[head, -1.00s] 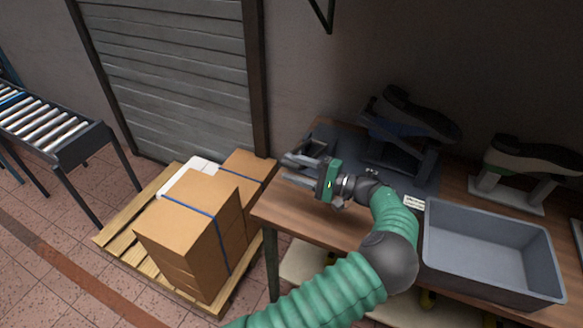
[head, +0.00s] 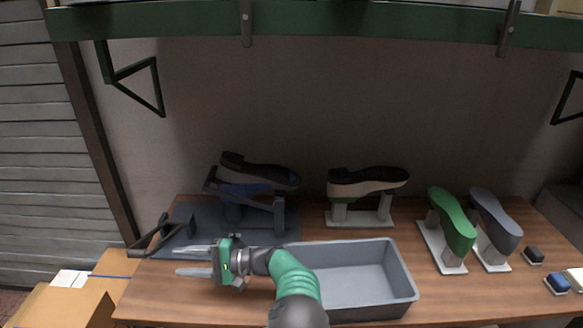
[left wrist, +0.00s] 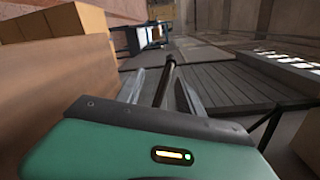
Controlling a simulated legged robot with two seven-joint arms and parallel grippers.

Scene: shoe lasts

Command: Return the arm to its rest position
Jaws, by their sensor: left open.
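My left gripper (head: 184,260) is over the left part of the wooden table (head: 150,292), its fingers pointing left. The fingers are apart and nothing shows between them. In the left wrist view its fingers (left wrist: 165,88) are also spread, with a dark bar seen between and beyond them. My left arm comes in at the bottom of the head view and passes in front of the left side of the grey bin (head: 362,272). My right gripper does not show.
A dark metal frame (head: 160,236) is at the mat's left. Another shoe (head: 368,181), green (head: 453,222) and grey (head: 497,222) lasts, and small brushes (head: 534,255) stand rightward. Boxes (head: 60,305) are at lower left.

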